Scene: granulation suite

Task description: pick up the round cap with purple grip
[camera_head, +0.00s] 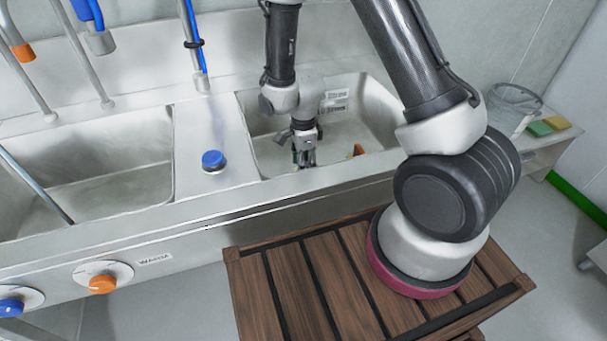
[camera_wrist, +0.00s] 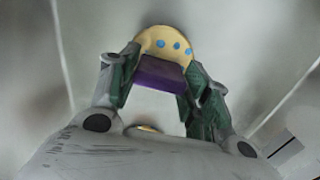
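The round cap (camera_wrist: 178,38) is pale yellow with blue dots and has a purple grip (camera_wrist: 160,75). In the wrist view it is at the top middle, at the tips of my gripper (camera_wrist: 160,80). The green-padded fingers lie on both sides of the purple grip and appear to touch it. The fingers hide part of the cap's edge. In the head view my gripper (camera_head: 305,158) points down inside the right sink basin. I cannot make out the cap there.
The steel right basin (camera_head: 375,125) has walls close around my gripper. A small orange-red thing (camera_head: 358,150) is in that basin. A blue knob (camera_head: 213,160) stands on the divider left of it. A slatted wooden stand (camera_head: 285,290) is in front. A clear bucket (camera_head: 513,108) and sponges (camera_head: 541,128) are at right.

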